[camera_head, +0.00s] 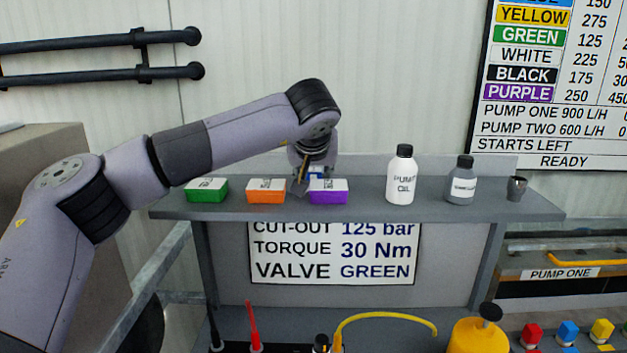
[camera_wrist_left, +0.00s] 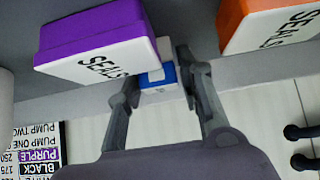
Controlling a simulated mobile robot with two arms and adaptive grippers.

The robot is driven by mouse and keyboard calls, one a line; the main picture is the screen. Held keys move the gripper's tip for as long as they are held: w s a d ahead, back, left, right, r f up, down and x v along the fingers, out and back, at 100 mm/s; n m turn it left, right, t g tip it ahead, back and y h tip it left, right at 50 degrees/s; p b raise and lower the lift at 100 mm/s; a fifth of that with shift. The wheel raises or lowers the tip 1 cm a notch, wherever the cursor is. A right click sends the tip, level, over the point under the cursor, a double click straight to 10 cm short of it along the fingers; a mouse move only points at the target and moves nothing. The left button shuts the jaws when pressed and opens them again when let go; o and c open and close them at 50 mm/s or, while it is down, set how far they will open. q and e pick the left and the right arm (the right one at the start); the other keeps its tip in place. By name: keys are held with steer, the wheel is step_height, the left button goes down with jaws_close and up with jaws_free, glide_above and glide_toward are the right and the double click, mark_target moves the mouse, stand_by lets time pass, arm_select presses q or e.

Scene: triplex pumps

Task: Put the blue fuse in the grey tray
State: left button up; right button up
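The blue fuse (camera_wrist_left: 157,76), a small blue piece with white parts, is between the fingertips of my left gripper (camera_wrist_left: 158,72) in the wrist view. A bit of its blue also shows under the gripper (camera_head: 304,184) in the head view. The fingers stand apart on either side of the fuse, with a narrow gap visible at one side; firm contact is not clear. The gripper is at the grey shelf (camera_head: 355,209), between the orange box and the purple box. I cannot make out a grey tray. My right gripper is out of view.
The shelf also holds a green box (camera_head: 206,191), an orange box (camera_head: 265,191), a purple box (camera_head: 328,191) close beside the gripper, a white oil bottle (camera_head: 401,178), a grey bottle (camera_head: 461,183) and a small dark cup (camera_head: 516,188). A yellow hose (camera_head: 385,316) lies below.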

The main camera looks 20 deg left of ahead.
arm_select(q)
jaws_close()
steer(key=shift+r, duration=0.1)
